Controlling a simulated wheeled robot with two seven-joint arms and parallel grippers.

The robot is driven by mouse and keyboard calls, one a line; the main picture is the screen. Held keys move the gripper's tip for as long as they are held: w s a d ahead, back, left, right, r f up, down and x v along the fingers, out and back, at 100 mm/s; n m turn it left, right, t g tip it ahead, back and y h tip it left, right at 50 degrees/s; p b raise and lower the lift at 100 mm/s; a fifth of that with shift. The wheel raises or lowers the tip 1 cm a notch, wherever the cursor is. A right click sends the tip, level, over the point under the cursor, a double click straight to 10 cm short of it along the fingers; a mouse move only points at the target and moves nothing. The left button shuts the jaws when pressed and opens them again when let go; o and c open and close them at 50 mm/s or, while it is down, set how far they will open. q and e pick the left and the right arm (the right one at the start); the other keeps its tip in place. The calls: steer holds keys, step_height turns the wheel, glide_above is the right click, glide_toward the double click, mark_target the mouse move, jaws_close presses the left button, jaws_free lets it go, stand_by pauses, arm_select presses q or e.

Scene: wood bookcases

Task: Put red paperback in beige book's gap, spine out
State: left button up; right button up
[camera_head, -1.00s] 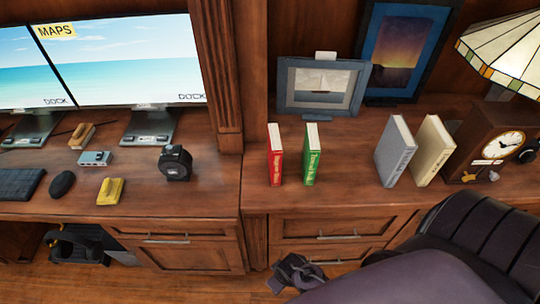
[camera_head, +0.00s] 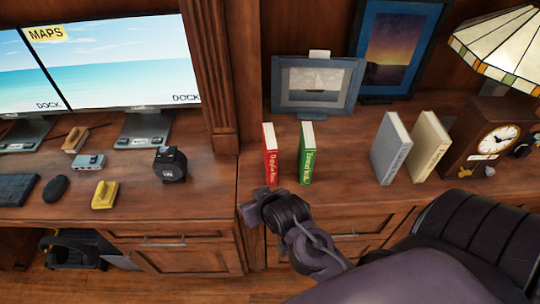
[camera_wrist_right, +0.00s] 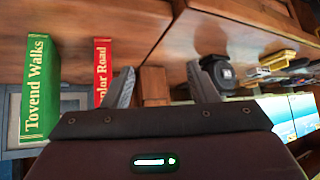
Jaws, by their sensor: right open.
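The red paperback (camera_head: 270,154) stands upright on the wooden top, its lettered spine facing me. It also shows in the wrist view (camera_wrist_right: 103,70), partly hidden behind a finger. My right gripper (camera_head: 252,208) is in front of and below the red paperback, at the front edge of the top. Its two fingers are apart and empty in the wrist view (camera_wrist_right: 161,88). The beige book (camera_head: 429,147) stands farther right, beside a grey book (camera_head: 391,148), with a narrow space between them. My left gripper is not in view.
A green book (camera_head: 306,153) stands just right of the red one, a small space between. A clock (camera_head: 494,138) stands right of the beige book. Picture frames (camera_head: 313,85) stand behind. The top between the green and grey books is clear.

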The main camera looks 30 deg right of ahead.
mark_target(271, 146)
steer(key=w+d+r+m+t+h, duration=0.1)
steer(key=d+t+h, duration=0.1)
steer(key=w+d+r+m+t+h, duration=0.1)
steer(key=w+d+t+h, duration=0.1)
steer(key=d, duration=0.1)
steer(key=w+d+r+m+t+h, duration=0.1)
steer(key=d+m+t+h, duration=0.1)
steer(key=d+t, duration=0.1)
steer(key=shift+w+h, duration=0.4)
steer(key=shift+d+r+h, duration=0.2)
steer(key=shift+h, duration=0.1)
steer(key=shift+w+d+r+t, duration=0.15)
steer(key=shift+d+t, duration=0.05)
steer(key=shift+t, duration=0.1)
steer(key=x, duration=0.2)
steer(key=p+x, duration=0.1)
steer(key=x, duration=0.1)
steer(key=p+x, duration=0.1)
steer(key=x, duration=0.1)
steer(key=shift+d+f, duration=0.2)
steer(key=shift+f, duration=0.15)
steer(key=shift+w+d+f, duration=0.15)
steer(key=shift+w+d, duration=0.05)
steer(key=shift+w, duration=0.25)
jaws_close()
